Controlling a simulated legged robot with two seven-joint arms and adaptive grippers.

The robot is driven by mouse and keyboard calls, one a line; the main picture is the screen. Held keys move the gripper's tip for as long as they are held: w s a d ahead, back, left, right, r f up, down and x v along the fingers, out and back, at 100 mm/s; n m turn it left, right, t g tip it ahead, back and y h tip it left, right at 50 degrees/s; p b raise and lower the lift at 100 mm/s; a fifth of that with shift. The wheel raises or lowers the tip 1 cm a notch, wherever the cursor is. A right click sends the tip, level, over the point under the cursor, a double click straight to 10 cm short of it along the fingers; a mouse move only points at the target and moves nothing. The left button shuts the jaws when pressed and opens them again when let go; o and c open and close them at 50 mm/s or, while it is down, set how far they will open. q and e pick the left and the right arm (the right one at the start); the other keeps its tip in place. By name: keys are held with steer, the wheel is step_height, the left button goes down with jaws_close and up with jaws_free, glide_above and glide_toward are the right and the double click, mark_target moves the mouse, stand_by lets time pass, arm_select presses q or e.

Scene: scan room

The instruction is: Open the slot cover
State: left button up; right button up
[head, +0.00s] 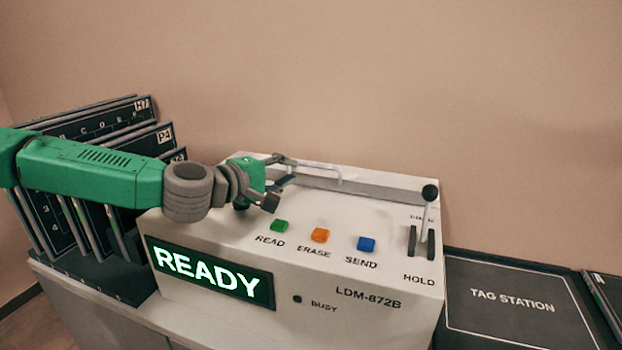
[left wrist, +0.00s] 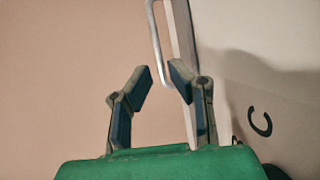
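The slot cover (head: 375,187) is a long grey strip along the back edge of the white machine's top. A pale bar handle (head: 322,167) stands on it. My left gripper (head: 286,171) is at the handle's left end, its fingers apart. In the left wrist view the open fingers (left wrist: 160,80) point at the handle (left wrist: 156,45), whose near end shows between the tips. I see no clear contact with it. The cover's strip (left wrist: 183,45) runs beside it. The cover looks closed; its left part is hidden behind my gripper. My right gripper is not in view.
The machine (head: 370,272) has green, orange and blue buttons, a lit READY display (head: 210,273) and a black-knobbed lever (head: 428,205) marked HOLD. Dark panels (head: 85,225) stand in a rack at left. A flat TAG STATION pad (head: 510,325) lies at right. A wall is behind.

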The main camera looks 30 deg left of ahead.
mark_target(312, 167)
arm_select(q)
steer(key=x, duration=0.2)
steer(key=b+x, duration=0.1)
steer(key=x, duration=0.3)
steer(key=shift+d+b, duration=0.3)
steer(key=shift+w+d, duration=0.35)
steer(key=shift+w, duration=0.2)
steer(key=shift+a, duration=0.25)
steer(key=shift+a+f, duration=0.1)
steer(key=shift+a, duration=0.15)
jaws_close()
steer(key=shift+w+d, duration=0.1)
steer(key=shift+d, duration=0.05)
